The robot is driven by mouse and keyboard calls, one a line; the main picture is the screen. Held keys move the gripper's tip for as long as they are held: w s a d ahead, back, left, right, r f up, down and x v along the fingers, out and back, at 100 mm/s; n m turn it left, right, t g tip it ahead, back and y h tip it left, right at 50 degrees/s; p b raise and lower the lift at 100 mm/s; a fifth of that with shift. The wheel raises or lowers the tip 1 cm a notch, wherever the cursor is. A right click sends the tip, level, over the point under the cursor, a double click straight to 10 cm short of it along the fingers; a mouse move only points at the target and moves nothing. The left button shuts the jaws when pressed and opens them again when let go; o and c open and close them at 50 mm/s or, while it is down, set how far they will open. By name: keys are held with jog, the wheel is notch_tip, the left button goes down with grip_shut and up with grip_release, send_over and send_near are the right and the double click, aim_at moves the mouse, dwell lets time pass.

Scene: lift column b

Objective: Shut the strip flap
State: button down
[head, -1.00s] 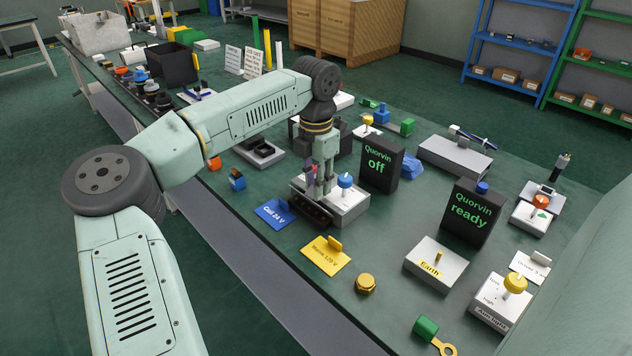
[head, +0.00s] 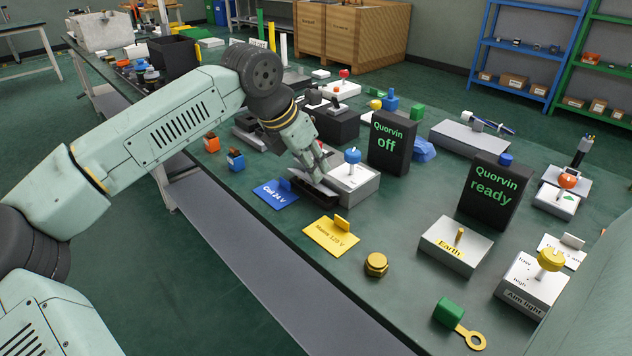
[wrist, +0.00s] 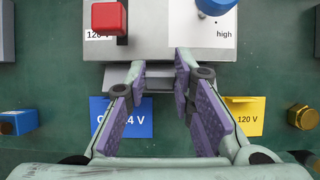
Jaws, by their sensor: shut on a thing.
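The strip flap (head: 318,196) is a dark strip low along the front of a pale grey box (head: 362,187) with a blue knob (head: 353,155). In the wrist view, the flap (wrist: 160,77) is a grey strip at the box's front edge, between my fingertips. My gripper (head: 322,176) leans down towards the box from the left in the head view. In the wrist view, my gripper (wrist: 160,68) has its purple-padded fingers on either side of the flap, shut on it. The fingers partly hide the flap, so its exact angle is unclear.
A red switch (wrist: 107,18) sits on the box. The black "Quorvin off" display (head: 388,142) is behind right. A brass nut (head: 376,264) lies near the bench's front edge.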

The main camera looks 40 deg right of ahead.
jog(key=f+h+b, duration=0.1)
jog(key=b, duration=0.2)
jog(key=a+h+b, duration=0.1)
jog(key=h+b, duration=0.1)
jog(key=b, duration=0.1)
jog(key=shift+a+f, duration=0.25)
jog(key=shift+f, duration=0.1)
jog(key=h+b, duration=0.1)
jog(key=b, duration=0.1)
jog(key=h+b, duration=0.1)
jog(key=b, duration=0.1)
jog(key=shift+s+a+t, duration=0.1)
jog(key=shift+a+t, duration=0.2)
jog(key=shift+a, duration=0.05)
jog(key=shift+r, duration=0.2)
jog(key=c, duration=1.4)
grip_release()
jog(key=shift+o, duration=0.2)
jog(key=w+v, duration=0.1)
jog(key=v, duration=1)
jog(key=shift+s+a, duration=0.45)
jog(key=shift+r, duration=0.1)
